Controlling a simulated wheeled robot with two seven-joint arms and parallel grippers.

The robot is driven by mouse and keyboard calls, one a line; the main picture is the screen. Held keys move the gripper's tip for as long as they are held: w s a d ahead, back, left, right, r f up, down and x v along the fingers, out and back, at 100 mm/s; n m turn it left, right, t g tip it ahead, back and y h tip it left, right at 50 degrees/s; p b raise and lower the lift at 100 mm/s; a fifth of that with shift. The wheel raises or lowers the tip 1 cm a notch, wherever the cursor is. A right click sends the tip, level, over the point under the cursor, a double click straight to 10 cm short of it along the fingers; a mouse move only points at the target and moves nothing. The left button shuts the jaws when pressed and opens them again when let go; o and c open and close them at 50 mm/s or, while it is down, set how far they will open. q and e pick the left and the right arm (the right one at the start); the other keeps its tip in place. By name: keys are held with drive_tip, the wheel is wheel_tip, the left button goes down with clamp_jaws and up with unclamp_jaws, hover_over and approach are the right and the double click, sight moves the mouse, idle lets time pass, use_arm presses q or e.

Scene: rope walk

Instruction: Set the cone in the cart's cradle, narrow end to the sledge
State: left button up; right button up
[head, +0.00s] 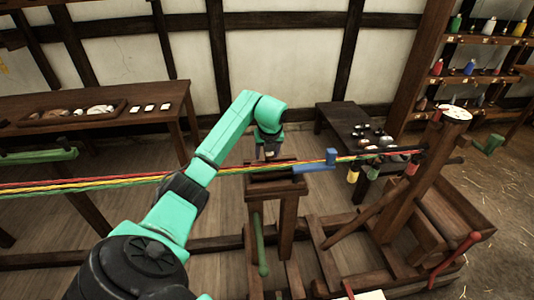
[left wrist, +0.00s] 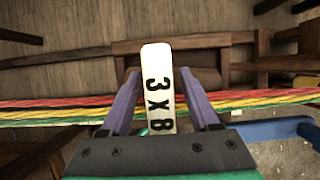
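The wooden cart (head: 287,205) stands mid-view; its cradle (head: 262,185) is a dark block on top. Red, yellow and green strands (head: 90,184) run over it towards the sledge (head: 408,200) at right. A blue cranked piece (head: 314,166) sits at the cradle's right side; blue also shows in the left wrist view (left wrist: 275,130). I cannot make out a cone. My left gripper (head: 270,155) is over the cradle, pointing down. My right gripper is out of view.
A brown table (head: 85,97) with a tray and white cards stands at back left. A dark low bench (head: 345,117) with small items is behind the strands. Shelves (head: 485,40) with coloured bottles fill the upper right. A green handle (head: 260,245) hangs at the cart's front.

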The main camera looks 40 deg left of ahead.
use_arm(q)
drive_tip(key=shift+r, duration=0.1)
drive_tip(key=b+v, duration=0.1)
drive_tip(key=v, duration=0.6)
drive_tip(key=shift+r+b, duration=0.3)
drive_tip(key=shift+b, duration=0.05)
drive_tip(key=v, duration=0.4)
drive_tip(key=shift+s+d+r, duration=0.1)
drive_tip(key=shift+r, duration=0.05)
